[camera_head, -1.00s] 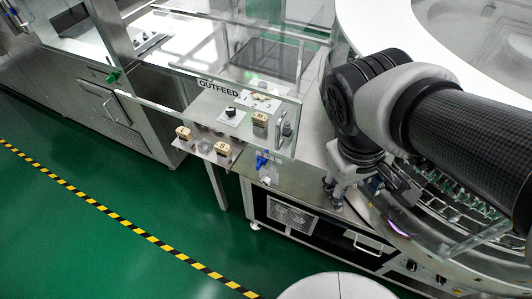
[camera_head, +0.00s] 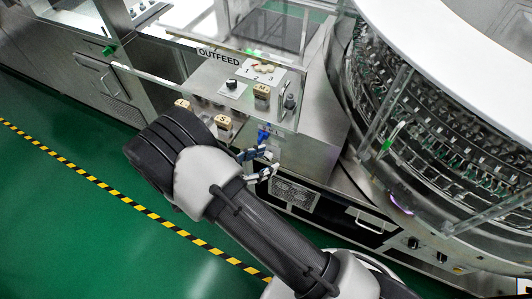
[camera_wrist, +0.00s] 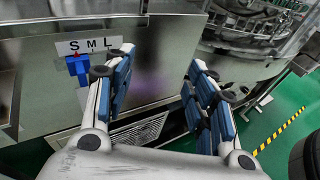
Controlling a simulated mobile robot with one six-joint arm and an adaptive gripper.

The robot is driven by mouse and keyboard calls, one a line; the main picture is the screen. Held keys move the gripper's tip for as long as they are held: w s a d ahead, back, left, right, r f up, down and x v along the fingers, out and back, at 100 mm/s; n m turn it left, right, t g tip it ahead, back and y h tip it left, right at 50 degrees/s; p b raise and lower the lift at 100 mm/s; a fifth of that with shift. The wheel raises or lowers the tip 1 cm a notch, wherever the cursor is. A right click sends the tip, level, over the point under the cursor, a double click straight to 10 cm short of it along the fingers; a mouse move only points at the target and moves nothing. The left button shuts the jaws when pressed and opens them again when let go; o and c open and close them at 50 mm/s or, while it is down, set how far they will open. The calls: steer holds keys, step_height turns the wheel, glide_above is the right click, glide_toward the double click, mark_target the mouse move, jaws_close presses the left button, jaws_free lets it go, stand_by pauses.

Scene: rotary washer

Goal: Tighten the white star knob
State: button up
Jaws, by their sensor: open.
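My gripper (camera_head: 257,164) is in front of the outfeed cabinet, close to a blue handle (camera_head: 263,134). In the wrist view my gripper (camera_wrist: 160,82) is open and empty, with its blue-padded fingers wide apart in front of a bare metal panel (camera_wrist: 158,60). The blue handle (camera_wrist: 80,70) is to the left of the left finger, under a white S M L label (camera_wrist: 88,46) with a red pointer. My arm hides part of the cabinet front and floor in the head view.
The round washer (camera_head: 440,110) with a green-handled clear door stands at right. A vented drawer front (camera_head: 295,194) is below. Green floor with a striped line is open at left.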

steer(key=s+a+f+n+t+y, duration=0.3)
steer(key=f+n+t, duration=0.15)
steer(key=f, duration=0.35)
steer(key=s+a+f+n+t+y, duration=0.2)
steer(key=a+f+n+t, duration=0.15)
steer(key=f+n, duration=0.35)
steer(key=m+b, duration=0.1)
steer(key=b, duration=0.3)
glide_toward(266, 158)
steer(key=shift+y, duration=0.3)
steer(key=x, duration=0.9)
steer(key=shift+w+d+r, duration=0.15)
steer(key=shift+w+d, duration=0.05)
steer(key=shift+d, duration=0.1)
steer(key=c, duration=1.1)
